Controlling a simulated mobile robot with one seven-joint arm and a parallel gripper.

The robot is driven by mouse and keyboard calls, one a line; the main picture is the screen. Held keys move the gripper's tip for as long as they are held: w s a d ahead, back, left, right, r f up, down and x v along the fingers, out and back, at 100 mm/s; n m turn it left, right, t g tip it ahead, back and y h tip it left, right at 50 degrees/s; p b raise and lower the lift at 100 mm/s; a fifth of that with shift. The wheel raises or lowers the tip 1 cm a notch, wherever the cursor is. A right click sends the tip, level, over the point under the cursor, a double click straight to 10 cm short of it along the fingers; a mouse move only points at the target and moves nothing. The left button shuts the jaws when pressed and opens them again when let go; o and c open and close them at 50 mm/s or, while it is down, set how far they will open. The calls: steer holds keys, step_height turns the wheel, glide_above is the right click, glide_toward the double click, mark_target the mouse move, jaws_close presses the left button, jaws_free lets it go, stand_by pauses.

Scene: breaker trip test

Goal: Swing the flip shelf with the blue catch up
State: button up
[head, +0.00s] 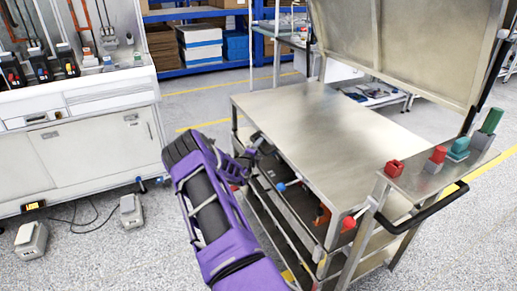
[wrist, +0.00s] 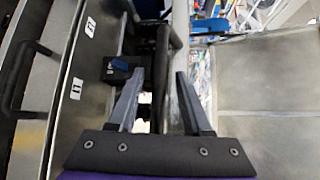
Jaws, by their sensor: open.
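My gripper (wrist: 160,71) is open, its two fingers apart in the wrist view. A dark upright bar (wrist: 163,45) shows just beyond and between the fingertips; I cannot tell if they touch it. In the head view my gripper (head: 254,146) is at the left edge of the steel cart (head: 310,125), partly hidden by my purple arm. A blue knob (head: 281,187) shows below the cart's top edge. I cannot tell which panel is the flip shelf.
A large metal panel (head: 415,45) stands tilted up behind the cart. Red (head: 394,168) and green (head: 490,121) pieces stand at its right end near a black handle (head: 425,212). A white cabinet bench (head: 90,150) is at left. Speckled floor lies between.

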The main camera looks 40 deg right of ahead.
steer(key=shift+d, duration=0.1)
steer(key=shift+c, duration=0.3)
jaws_close()
stand_by(1.2)
